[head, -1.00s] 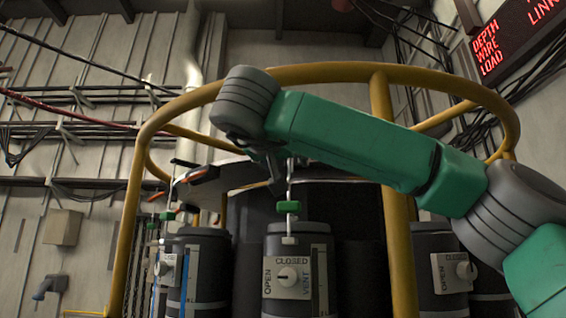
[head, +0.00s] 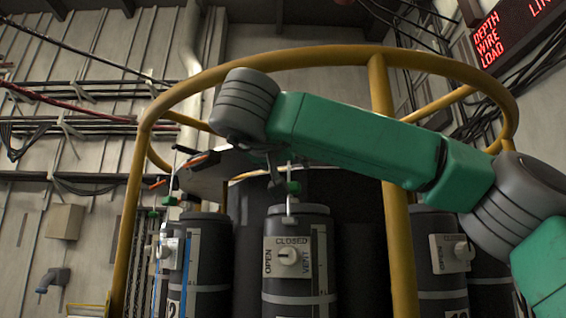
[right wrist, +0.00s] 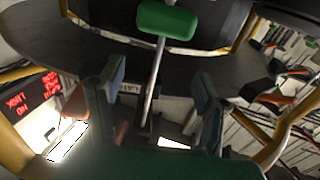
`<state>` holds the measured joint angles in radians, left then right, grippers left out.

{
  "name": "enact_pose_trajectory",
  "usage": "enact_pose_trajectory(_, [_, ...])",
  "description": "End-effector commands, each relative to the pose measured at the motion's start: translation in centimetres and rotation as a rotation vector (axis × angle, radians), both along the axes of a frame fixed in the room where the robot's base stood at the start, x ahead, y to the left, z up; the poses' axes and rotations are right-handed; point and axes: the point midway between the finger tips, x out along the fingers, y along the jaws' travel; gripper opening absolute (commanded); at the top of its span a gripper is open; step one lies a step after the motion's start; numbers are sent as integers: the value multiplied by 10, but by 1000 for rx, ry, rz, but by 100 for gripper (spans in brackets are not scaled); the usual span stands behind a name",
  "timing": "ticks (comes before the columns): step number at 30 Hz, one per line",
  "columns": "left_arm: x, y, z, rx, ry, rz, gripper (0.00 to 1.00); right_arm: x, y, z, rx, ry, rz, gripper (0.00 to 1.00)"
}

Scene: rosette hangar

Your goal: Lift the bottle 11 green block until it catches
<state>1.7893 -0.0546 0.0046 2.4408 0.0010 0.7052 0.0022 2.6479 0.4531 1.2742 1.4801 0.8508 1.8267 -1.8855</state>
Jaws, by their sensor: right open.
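A green block (head: 293,187) sits on a thin upright rod above the middle bottle (head: 291,285). I see no number on that bottle, so I cannot confirm it is bottle 11. In the right wrist view the green block (right wrist: 168,19) is at the top centre, with its pale rod running down between my fingers. My right gripper (right wrist: 158,88) is open, one finger on each side of the rod, apart from the block. In the head view my right gripper (head: 275,168) is just above and left of the block, partly hidden by my arm. My left gripper is out of view.
A yellow tubular frame (head: 384,150) rings the bottles, with a post right of the middle one. A dark plate (head: 215,172) with orange-tipped clips lies behind my gripper. Other bottles stand left (head: 207,255) and right (head: 437,255). A red-lettered sign (head: 510,35) hangs upper right.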

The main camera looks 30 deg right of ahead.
Motion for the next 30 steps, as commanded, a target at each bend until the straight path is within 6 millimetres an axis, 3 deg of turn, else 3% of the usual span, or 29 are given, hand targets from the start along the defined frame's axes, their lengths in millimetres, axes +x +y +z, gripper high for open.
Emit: enact_pose_trajectory(30, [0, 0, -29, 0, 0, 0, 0, -1, 2, -42, -1, 1, 1, 59])
